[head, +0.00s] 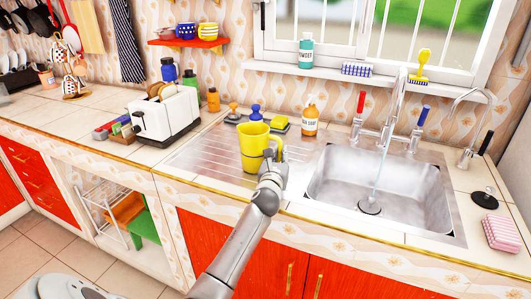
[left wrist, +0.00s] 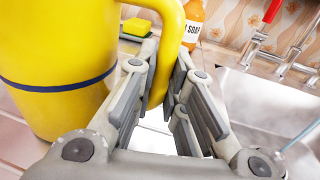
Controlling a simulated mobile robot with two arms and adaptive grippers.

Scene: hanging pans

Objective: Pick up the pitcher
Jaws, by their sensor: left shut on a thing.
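A yellow pitcher (head: 254,147) with a dark band stands upright at the drainboard left of the sink. It fills the left side of the left wrist view (left wrist: 60,60). My left gripper (head: 274,160) is at the right side of the pitcher. In the left wrist view, the fingers of the left gripper (left wrist: 165,85) are on both sides of the pitcher's yellow handle, shut on it. I cannot tell whether the pitcher's base touches the drainboard. My right gripper is not in view.
The steel sink (head: 330,190) with running water is to the right. An orange soap bottle (head: 310,121), a sponge (head: 279,123) and blue-topped brush (head: 255,112) stand behind the pitcher. A white toaster (head: 166,117) is to the left. The drainboard (head: 205,155) left of the pitcher is clear.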

